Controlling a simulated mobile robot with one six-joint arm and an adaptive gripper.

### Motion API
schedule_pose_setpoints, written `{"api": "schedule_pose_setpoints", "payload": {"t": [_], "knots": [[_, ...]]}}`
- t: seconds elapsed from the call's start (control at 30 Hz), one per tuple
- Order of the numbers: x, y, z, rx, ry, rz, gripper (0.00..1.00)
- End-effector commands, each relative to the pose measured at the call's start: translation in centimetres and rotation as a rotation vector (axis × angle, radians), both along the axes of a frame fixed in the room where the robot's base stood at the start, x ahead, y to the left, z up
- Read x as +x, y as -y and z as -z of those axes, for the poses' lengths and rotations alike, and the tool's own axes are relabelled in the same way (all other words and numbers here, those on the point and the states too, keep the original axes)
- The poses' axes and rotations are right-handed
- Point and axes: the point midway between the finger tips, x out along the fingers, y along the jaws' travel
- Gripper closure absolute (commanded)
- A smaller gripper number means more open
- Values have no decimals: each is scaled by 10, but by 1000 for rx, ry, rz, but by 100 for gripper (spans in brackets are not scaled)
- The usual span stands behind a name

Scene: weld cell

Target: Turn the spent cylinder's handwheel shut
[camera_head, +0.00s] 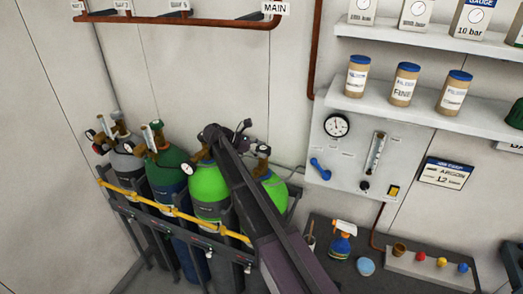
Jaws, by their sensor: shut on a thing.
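Several gas cylinders stand in a row at the left, behind a yellow chain. Two are bright green: one (207,184) left of my arm and one (274,194) partly hidden to its right. A dark green one (168,160) and a grey one (126,160) stand further left. I cannot read which is spent. My gripper (240,136) is over the valve tops of the bright green pair, mostly hidden by my dark arm. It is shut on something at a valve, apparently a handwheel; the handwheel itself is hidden.
The yellow chain (172,210) and dark rack cross the cylinders' front. Pressure gauges (187,169) stick out from the valves. A wall panel (353,160) with a gauge and blue lever is to the right, under shelves. A bench (330,262) holds a spray bottle (342,240).

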Motion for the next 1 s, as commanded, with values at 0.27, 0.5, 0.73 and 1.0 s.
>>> {"api": "schedule_pose_setpoints", "payload": {"t": [0.27,0.5,0.73,1.0], "knots": [[2,-1,0,0,2,-4,63],[1,0,0,0,1,-3,0],[1,0,0,0,0,-1,0],[0,1,-8,1,1,-1,0]]}}
